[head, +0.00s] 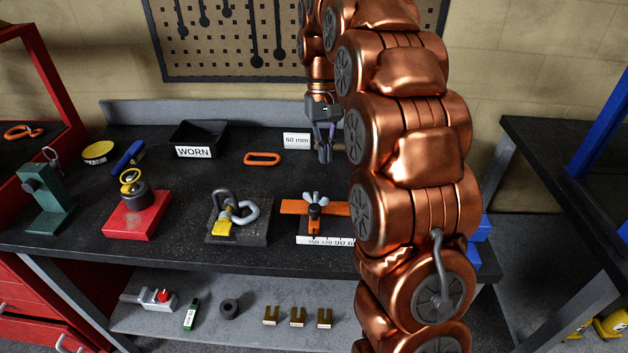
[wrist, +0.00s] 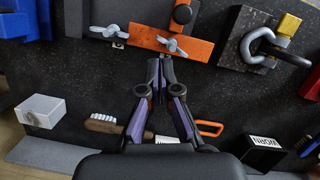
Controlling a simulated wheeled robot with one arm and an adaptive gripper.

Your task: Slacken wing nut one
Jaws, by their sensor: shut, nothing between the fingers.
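A grey wing nut (head: 316,198) sits on an orange bar (head: 293,207) at the front of the bench, above a white scale. I cannot tell which is number one. My gripper (head: 325,158) hangs behind the bar in the head view, its fingers together and empty. In the wrist view the fingertips (wrist: 160,62) appear just short of the nearer wing nut, apart from it. My arm hides the bar's right part.
A shackle on a block (head: 238,230) stands left of the bar, then a red base (head: 150,222). A black WORN bin (head: 198,137), an orange ring (head: 262,158) and a 60 mm sign (head: 297,141) are behind. A brush (wrist: 105,125) lies near my fingers.

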